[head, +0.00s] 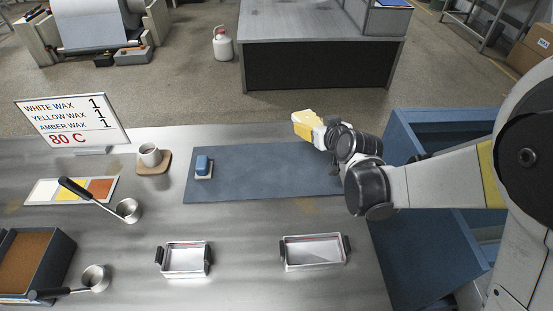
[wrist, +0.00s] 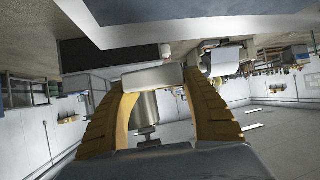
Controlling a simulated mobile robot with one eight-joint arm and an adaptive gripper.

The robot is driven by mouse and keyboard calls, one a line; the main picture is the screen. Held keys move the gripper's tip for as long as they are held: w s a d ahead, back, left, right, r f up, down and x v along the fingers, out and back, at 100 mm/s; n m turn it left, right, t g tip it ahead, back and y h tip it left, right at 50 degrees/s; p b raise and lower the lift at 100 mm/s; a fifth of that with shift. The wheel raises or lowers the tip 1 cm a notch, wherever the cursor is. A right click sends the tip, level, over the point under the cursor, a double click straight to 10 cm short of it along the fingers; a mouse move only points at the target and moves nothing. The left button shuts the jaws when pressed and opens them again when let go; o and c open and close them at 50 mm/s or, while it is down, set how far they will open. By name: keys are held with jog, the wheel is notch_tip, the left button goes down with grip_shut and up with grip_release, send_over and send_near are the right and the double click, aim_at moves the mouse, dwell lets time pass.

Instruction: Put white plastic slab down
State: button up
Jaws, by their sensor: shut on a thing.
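My gripper (head: 306,124) is over the far edge of the blue mat (head: 265,178), right of its middle, with its yellow fingers pointing left. In the wrist view the two ridged fingers (wrist: 155,85) are shut on a pale grey-white block (wrist: 152,77), which looks like the white plastic slab. It lies across between the fingertips. In the head view I cannot clearly separate the slab from the fingers. I see no contact between it and the mat; its exact height is unclear.
A blue block (head: 202,165) on a pale base sits on the mat's left. Left are a mug (head: 150,154), a wax sign (head: 72,121), and two ladles (head: 128,210). Two metal trays (head: 186,260) (head: 314,251) stand in front. The mat's middle is clear.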

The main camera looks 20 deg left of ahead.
jog(key=s+a+f+b, duration=0.1)
jog(key=s+a+f, duration=0.1)
jog(key=s, duration=0.1)
jog(key=s+a+f+b, duration=0.2)
jog(key=s, duration=0.1)
jog(key=s+a+f+b, duration=0.1)
jog(key=s+a+f, duration=0.1)
jog(key=s, duration=0.1)
jog(key=shift+s+a+f+b, duration=0.15)
jog(key=shift+s+f+b, duration=0.15)
jog(key=shift+s+f, duration=0.05)
notch_tip(320, 180, down, 4)
jog(key=shift+f+b, duration=0.1)
jog(key=shift+b, duration=1.15)
jog(key=o, duration=1.2)
jog(key=shift+o, duration=0.2)
